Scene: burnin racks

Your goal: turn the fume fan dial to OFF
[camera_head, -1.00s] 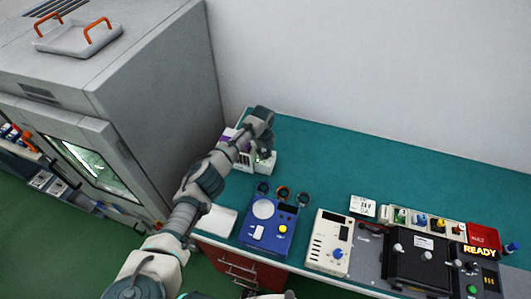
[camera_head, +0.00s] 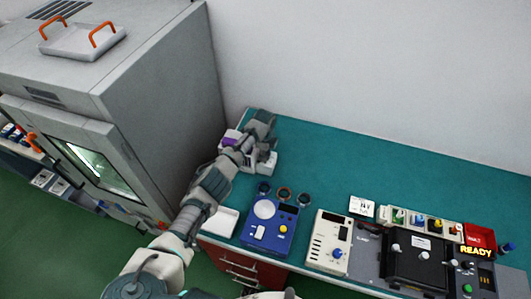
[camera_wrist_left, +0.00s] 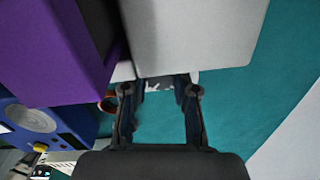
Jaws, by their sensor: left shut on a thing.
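My left gripper (camera_head: 264,148) is over the back left corner of the bench, beside a pale box (camera_head: 266,163) and a white unit with a purple part (camera_head: 230,139). In the left wrist view, the gripper (camera_wrist_left: 161,85) has its two fingers around something small by a white strip with dark marks, below a grey block (camera_wrist_left: 190,35). It is shut on what seems to be the fume fan dial. The dial's face and pointer are hidden, so its setting cannot be read. The purple part (camera_wrist_left: 50,50) is close on the left there. My right gripper is not seen.
A blue instrument (camera_head: 267,228) and a white instrument with a blue knob (camera_head: 328,242) stand along the bench front. A black fixture (camera_head: 418,262) is further right. A large grey cabinet (camera_head: 150,95) rises at the left. The teal bench top (camera_head: 340,170) is clear at the back.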

